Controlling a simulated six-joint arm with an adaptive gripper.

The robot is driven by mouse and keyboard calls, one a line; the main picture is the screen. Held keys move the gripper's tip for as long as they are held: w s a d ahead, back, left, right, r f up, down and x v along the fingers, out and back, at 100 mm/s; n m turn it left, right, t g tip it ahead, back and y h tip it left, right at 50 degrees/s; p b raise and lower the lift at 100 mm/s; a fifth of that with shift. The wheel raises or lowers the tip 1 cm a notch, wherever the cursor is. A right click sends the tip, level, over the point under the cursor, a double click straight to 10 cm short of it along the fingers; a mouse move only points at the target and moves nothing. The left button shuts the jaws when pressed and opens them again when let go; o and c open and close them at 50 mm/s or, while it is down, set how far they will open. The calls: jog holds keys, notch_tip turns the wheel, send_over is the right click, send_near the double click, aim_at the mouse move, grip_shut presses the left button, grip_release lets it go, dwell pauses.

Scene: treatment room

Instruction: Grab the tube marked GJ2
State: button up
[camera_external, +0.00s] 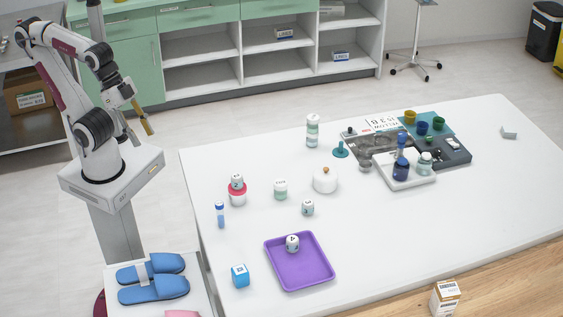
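A small tube with a blue band (220,214) stands upright near the left edge of the white table. A taller clear vial with a pale cap (312,131) stands at the back of the table. Any marking on either is too small to read, so I cannot tell which is GJ2. My gripper (147,126) hangs left of the table, above table height and apart from both. A yellowish-brown part shows at its end; I cannot tell whether it is a finger or a held thing.
On the white table (420,250) are a purple tray (314,277) with a marked die-like piece, a blue cube (240,276), a red-banded jar (237,190), small jars and a white lidded pot (325,180). Trays with bottles and cups crowd the back right. The front right is clear.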

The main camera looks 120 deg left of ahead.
jog(key=w+d+f+n+t+h, duration=0.15)
jog(key=w+d, duration=0.25)
jog(key=w, duration=0.5)
jog(key=w+d+f+n+t, duration=0.15)
jog(key=w+d, duration=0.35)
jog(key=w, duration=0.5)
jog(key=w+d+f+n+t, duration=0.15)
jog(key=w+d, duration=0.25)
jog(key=w, duration=0.5)
jog(key=n+y, duration=0.7)
jog(key=y, duration=0.5)
send_near(220, 215)
jog(key=shift+m+h, duration=0.25)
jog(key=w, duration=0.5)
jog(key=w+d, duration=0.1)
jog(key=w, duration=0.2)
jog(key=shift+w, duration=0.4)
jog(key=s+y, duration=0.1)
jog(key=s+a+y, duration=0.1)
jog(key=s, duration=0.1)
jog(key=s+a+f+y, duration=0.1)
jog(key=s+y, duration=0.1)
jog(key=shift+s+f, duration=0.1)
jog(key=shift+s, duration=0.05)
jog(key=shift+s+a+y, duration=0.1)
jog(key=shift+s+y, duration=0.4)
jog(key=shift+s, duration=0.2)
jog(key=shift+a, duration=0.1)
